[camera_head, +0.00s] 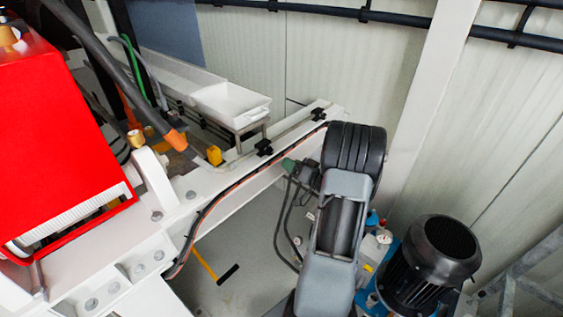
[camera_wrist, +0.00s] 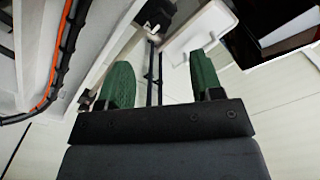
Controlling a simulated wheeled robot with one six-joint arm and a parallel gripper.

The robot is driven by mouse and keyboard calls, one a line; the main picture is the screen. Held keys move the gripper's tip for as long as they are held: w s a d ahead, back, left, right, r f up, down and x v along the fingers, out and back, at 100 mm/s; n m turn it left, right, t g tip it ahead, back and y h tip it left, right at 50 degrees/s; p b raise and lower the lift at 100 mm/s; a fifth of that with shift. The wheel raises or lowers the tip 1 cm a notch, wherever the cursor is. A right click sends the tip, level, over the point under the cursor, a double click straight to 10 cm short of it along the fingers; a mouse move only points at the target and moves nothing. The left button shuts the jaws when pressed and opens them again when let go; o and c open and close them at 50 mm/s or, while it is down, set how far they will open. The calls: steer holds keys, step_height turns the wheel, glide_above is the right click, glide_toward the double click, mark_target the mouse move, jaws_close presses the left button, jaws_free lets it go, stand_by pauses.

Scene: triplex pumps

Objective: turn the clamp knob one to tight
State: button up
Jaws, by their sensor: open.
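Two small black clamp knobs sit on the white beam in the head view: one nearer the middle (camera_head: 264,147) and one near the beam's far end (camera_head: 318,114). I cannot tell which is knob one. My gripper (camera_head: 289,165) is beside the beam, below these knobs in the picture, with its green fingers partly hidden by my arm. In the wrist view my gripper (camera_wrist: 161,80) is open, with nothing between its fingers. A black clamp part (camera_wrist: 155,14) shows beyond the fingers at the top, apart from them. A smaller dark part (camera_wrist: 86,98) shows beside the left finger.
A cable with an orange stripe (camera_head: 209,207) runs along the white beam (camera_head: 235,182). A white tray (camera_head: 230,104) stands behind it. A red block (camera_head: 60,130) is at the left. A black motor (camera_head: 440,250) stands at the lower right.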

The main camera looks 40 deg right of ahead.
steer(key=shift+s+d+b, duration=0.2)
steer(key=shift+s, duration=1.05)
steer(key=shift+s+d+b, duration=0.15)
steer(key=shift+s+d, duration=0.05)
steer(key=shift+s, duration=1.05)
steer(key=s+d+f+m+g+h, duration=0.1)
steer(key=s+d+f+g+h, duration=0.5)
steer(key=g+h, duration=0.4)
steer(key=s+a+r+n+g+y, duration=0.1)
steer(key=a+r, duration=0.3)
steer(key=a, duration=0.7)
steer(key=s+a+r+n+g+y, duration=0.1)
steer(key=a+r, duration=0.4)
steer(key=a, duration=0.7)
steer(key=s+a+r+n+g+y, duration=0.1)
steer(key=a+r+n+y, duration=0.3)
steer(key=a, duration=0.7)
steer(key=shift+s+a+r+y, duration=0.4)
steer(key=shift+s+r, duration=0.05)
steer(key=shift+s, duration=0.25)
steer(key=shift+a, duration=0.3)
steer(key=shift+c, duration=0.2)
